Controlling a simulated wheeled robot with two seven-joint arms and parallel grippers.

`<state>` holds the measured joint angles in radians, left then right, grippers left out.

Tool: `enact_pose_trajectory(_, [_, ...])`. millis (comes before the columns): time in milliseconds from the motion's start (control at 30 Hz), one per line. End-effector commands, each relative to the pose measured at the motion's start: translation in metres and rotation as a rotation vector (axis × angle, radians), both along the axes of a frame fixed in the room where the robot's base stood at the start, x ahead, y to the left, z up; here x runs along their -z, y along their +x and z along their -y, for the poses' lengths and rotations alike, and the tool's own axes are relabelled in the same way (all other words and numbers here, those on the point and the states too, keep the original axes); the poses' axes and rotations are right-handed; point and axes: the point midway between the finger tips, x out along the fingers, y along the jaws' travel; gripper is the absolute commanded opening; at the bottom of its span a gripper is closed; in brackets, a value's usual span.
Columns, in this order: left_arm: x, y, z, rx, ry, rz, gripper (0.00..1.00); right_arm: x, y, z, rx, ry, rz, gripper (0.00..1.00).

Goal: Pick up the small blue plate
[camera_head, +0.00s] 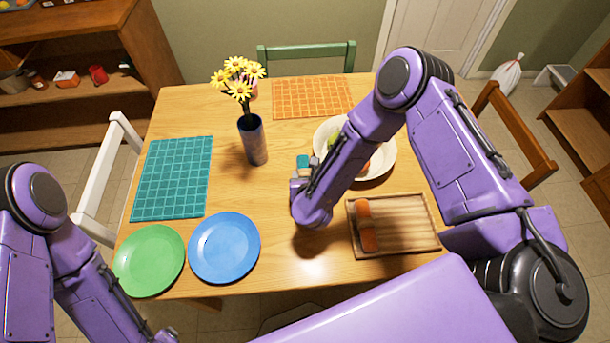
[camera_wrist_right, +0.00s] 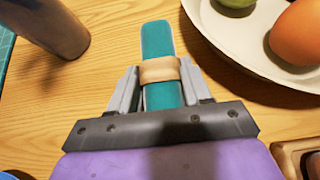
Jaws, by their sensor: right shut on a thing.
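The blue plate (camera_head: 225,248) lies flat near the table's front edge, just right of the green plate (camera_head: 150,260). Its rim shows at the bottom left corner of the right wrist view (camera_wrist_right: 8,175). My right gripper (camera_head: 303,180) is to the right of and beyond the blue plate, near the middle of the table. It is shut on a teal rolled napkin with a beige ring around it (camera_wrist_right: 160,40), which shows between the fingers in the right wrist view. My left arm comes in at the lower left; its fingers are out of view.
A white bowl (camera_head: 382,160) with round food stands right of my right gripper. A wooden tray (camera_head: 405,245) with a brown item is at the front right. A dark vase (camera_head: 253,142) with yellow flowers stands behind left. Teal (camera_head: 172,180) and orange (camera_head: 312,97) placemats lie flat.

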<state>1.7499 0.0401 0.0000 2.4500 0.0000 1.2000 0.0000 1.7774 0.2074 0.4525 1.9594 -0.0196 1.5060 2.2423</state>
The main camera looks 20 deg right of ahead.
Motion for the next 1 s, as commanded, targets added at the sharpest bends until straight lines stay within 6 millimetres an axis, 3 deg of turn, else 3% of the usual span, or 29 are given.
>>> enact_pose_trajectory(167, [0.005,0.0,0.0,0.0,0.0,0.0,0.74,0.004,0.0,0.0,0.001,0.001,0.0,0.18])
enact_pose_trajectory(200, [0.003,0.0,0.0,0.0,0.0,0.0,0.74,0.002,0.0,0.0,0.001,0.001,0.0,0.61])
enact_pose_trajectory(233, [0.003,0.0,0.0,0.0,0.0,0.0,0.74,0.002,0.0,0.0,0.001,0.001,0.0,0.71])
enact_pose_trajectory(267, [0.003,0.0,0.0,0.0,0.0,0.0,0.74,0.002,0.0,0.0,0.001,0.001,0.0,0.74])
enact_pose_trajectory(633, [0.003,0.0,0.0,0.0,0.0,0.0,0.74,-0.003,-0.005,-0.002,0.0,0.001,0.0,0.74])
enact_pose_trajectory(1000, [0.027,0.0,0.0,0.0,0.0,0.0,0.74,-0.052,-0.076,-0.022,-0.002,0.002,0.0,0.74])
